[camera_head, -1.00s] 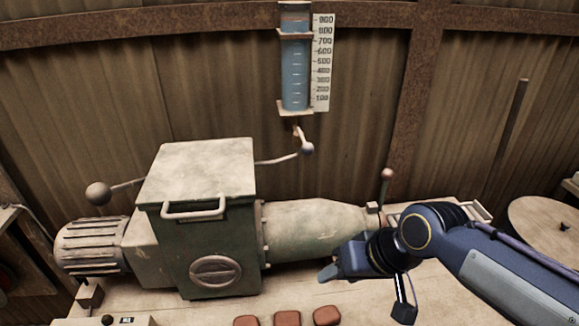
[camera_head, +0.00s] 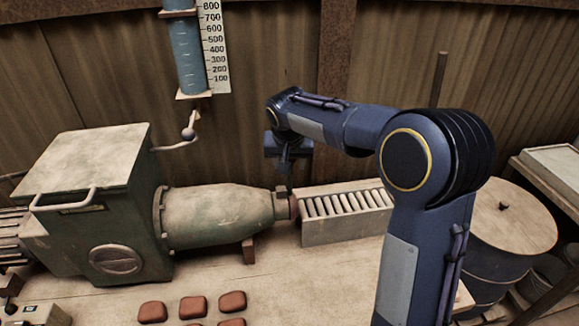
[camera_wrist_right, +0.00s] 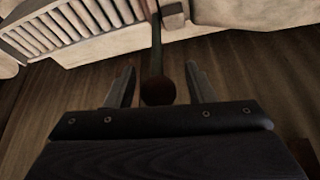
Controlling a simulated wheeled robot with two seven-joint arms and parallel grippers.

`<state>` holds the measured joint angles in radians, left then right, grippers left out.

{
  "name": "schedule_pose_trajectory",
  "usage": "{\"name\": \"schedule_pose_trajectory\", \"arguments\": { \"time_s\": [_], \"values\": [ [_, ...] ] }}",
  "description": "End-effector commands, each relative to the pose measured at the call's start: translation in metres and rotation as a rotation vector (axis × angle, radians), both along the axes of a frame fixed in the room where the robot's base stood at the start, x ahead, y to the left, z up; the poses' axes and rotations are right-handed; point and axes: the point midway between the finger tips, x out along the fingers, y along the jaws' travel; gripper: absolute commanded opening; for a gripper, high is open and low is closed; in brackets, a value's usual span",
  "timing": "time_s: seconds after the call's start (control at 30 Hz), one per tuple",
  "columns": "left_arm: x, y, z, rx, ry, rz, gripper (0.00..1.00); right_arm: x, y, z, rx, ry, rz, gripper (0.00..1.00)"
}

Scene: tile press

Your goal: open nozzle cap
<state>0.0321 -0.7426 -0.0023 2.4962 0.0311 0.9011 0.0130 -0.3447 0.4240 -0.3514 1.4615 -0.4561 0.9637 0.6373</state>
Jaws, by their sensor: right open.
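The press nozzle is a green tapered barrel (camera_head: 215,215). Its cap (camera_head: 281,206) is at the right end and looks to be across the opening. The cap's lever is mostly hidden behind my right gripper in the head view. In the right wrist view the lever (camera_wrist_right: 156,45) ends in a dark round knob (camera_wrist_right: 158,91). My right gripper (camera_head: 284,172) is above the nozzle end. The right wrist view shows its fingers (camera_wrist_right: 161,76) open, one on each side of the lever, with gaps. My left gripper is out of view.
A slatted roller conveyor (camera_head: 345,212) stands just right of the nozzle. Several red tiles (camera_head: 193,307) lie on the bench in front. A water gauge (camera_head: 188,55) hangs on the back wall. A round-lidded barrel (camera_head: 505,215) stands at the right.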

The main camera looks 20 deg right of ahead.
Motion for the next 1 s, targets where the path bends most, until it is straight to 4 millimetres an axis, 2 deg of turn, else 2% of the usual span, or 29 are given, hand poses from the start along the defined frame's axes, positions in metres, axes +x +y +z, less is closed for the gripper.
{"name": "schedule_pose_trajectory", "arguments": {
  "time_s": [0.03, 0.2, 0.53, 0.9, 1.0],
  "values": [
    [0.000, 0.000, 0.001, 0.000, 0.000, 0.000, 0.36, 0.002, -0.003, -0.008, -0.001, 0.005, -0.002, 0.49],
    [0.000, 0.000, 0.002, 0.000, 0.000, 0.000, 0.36, 0.008, -0.005, -0.024, -0.001, 0.002, -0.002, 0.49],
    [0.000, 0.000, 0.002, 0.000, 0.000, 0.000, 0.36, 0.010, -0.006, -0.028, 0.000, 0.000, 0.000, 0.49],
    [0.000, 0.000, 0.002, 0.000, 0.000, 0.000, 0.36, 0.010, -0.006, -0.028, 0.000, 0.000, 0.000, 0.02],
    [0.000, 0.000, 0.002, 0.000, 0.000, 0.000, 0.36, 0.010, -0.006, -0.028, 0.000, 0.000, 0.000, 0.00]
  ]
}}
